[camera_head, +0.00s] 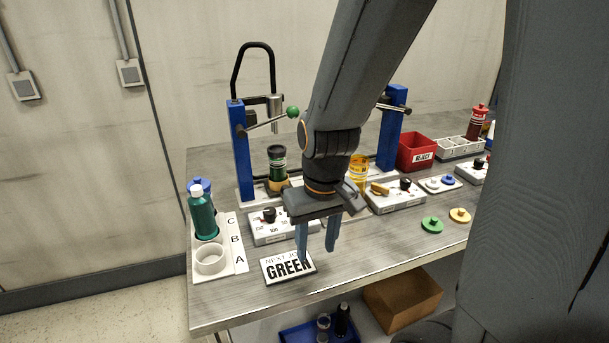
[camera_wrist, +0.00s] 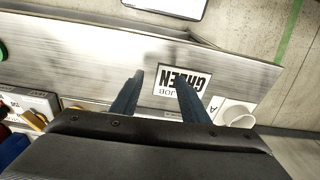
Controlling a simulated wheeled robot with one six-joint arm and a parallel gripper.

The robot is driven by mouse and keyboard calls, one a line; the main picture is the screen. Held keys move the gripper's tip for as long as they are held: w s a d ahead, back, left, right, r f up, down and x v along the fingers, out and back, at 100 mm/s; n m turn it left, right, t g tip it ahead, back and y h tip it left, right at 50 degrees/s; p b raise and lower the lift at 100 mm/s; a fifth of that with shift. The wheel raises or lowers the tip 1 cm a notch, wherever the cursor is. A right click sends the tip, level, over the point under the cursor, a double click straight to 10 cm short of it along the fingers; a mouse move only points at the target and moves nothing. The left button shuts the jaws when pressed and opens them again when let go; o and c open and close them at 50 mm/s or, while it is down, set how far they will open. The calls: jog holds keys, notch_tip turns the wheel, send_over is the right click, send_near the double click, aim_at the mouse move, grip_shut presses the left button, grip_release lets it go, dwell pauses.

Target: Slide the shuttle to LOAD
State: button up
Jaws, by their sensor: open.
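Between two blue posts, a dark bottle with a green band (camera_head: 277,160) stands upright in a yellow-tan holder (camera_head: 278,187) on a pale track. This holder looks like the shuttle, but no LOAD mark is legible. My arm hides the middle of the track. A yellow container (camera_head: 358,168) shows just right of my wrist. My gripper (camera_head: 317,255) points down, open and empty, in front of the track and above the table near the GREEN sign. In the wrist view my gripper (camera_wrist: 160,78) has its fingers apart with nothing between them; the holder is not clearly visible there.
The GREEN sign (camera_head: 288,267) lies near the front edge. A white rack (camera_head: 240,257) with bottles and a cup is at left. Grey knob boxes (camera_head: 270,228) stand before the track. A red bin (camera_head: 416,152) is at right. A green-balled lever (camera_head: 292,112) juts from the left post.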

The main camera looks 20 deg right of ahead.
aim_at(281, 185)
jog(key=w+d+r+n+t+y+p, duration=0.1)
jog(key=w+r+n+t, duration=0.15)
jog(key=w, duration=0.75)
jog(key=w+d+r+n+t+y+p, duration=0.1)
jog(key=w+r, duration=0.3)
jog(key=w, duration=0.6)
jog(key=shift+d+p+x, duration=0.2)
jog(key=shift+p+x, duration=0.1)
jog(key=shift+x, duration=3.6)
jog(key=shift+w+r, duration=0.1)
jog(key=shift+w, duration=0.05)
jog(key=shift+n, duration=0.25)
grip_shut()
